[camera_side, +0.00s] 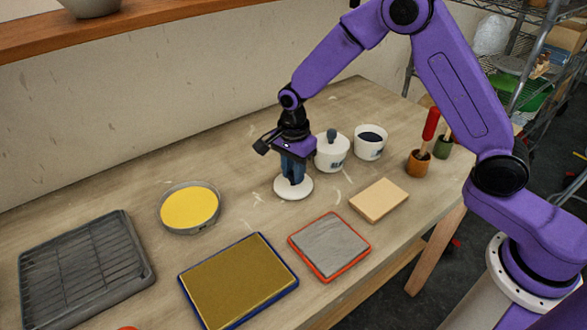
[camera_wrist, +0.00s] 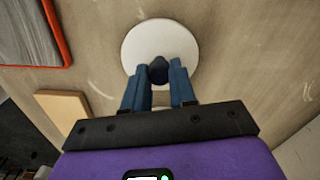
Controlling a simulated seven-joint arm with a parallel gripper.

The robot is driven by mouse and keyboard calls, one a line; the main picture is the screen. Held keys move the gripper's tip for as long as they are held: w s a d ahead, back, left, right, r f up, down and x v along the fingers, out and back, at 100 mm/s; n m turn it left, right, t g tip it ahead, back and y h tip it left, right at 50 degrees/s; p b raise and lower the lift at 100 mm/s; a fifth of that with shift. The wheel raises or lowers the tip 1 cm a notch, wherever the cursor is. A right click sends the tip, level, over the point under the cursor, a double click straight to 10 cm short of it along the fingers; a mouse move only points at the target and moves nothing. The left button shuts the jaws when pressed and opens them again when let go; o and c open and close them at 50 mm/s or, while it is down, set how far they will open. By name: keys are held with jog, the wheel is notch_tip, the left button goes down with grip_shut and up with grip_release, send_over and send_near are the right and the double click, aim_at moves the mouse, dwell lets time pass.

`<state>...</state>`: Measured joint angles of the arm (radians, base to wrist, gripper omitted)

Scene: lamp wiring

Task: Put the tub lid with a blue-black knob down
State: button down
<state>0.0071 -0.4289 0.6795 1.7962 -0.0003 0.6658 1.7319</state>
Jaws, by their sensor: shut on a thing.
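The tub lid is a round white disc (camera_side: 293,188) with a blue-black knob (camera_wrist: 158,70). In the side view it is at the middle of the table, low over the wood or on it; I cannot tell which. My gripper (camera_side: 293,180) points down above it, its blue fingers shut on the knob. In the wrist view the fingers (camera_wrist: 159,73) stand on either side of the knob, and the white disc (camera_wrist: 150,36) spreads out beyond them. In the side view the fingers mostly hide the knob.
A white lidded tub (camera_side: 332,153) and an open white tub with dark contents (camera_side: 370,142) stand behind to the right. A tan block (camera_side: 379,200), a grey pad with red rim (camera_side: 330,246), a gold tray (camera_side: 239,283), a yellow round pan (camera_side: 190,208) and a dark rack (camera_side: 85,268) lie around.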

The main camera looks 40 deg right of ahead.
jog(key=c, duration=0.9)
grip_release()
notch_tip(320, 180, up, 12)
jog(key=shift+r, duration=0.15)
jog(key=s+d+n, duration=0.3)
jog(key=s+n, duration=0.6)
jog(key=s, duration=0.2)
jog(key=s+d+n, duration=0.4)
jog(key=s+n, duration=0.5)
jog(key=s, duration=0.1)
jog(key=s+d+r+n, duration=0.1)
jog(key=s+d+n, duration=0.2)
jog(key=s+n, duration=0.6)
jog(key=shift+s+d+n, duration=0.15)
jog(key=shift+s, duration=0.55)
jog(key=shift+s+d+n, duration=0.15)
jog(key=shift+s, duration=0.5)
jog(key=shift+r, duration=0.1)
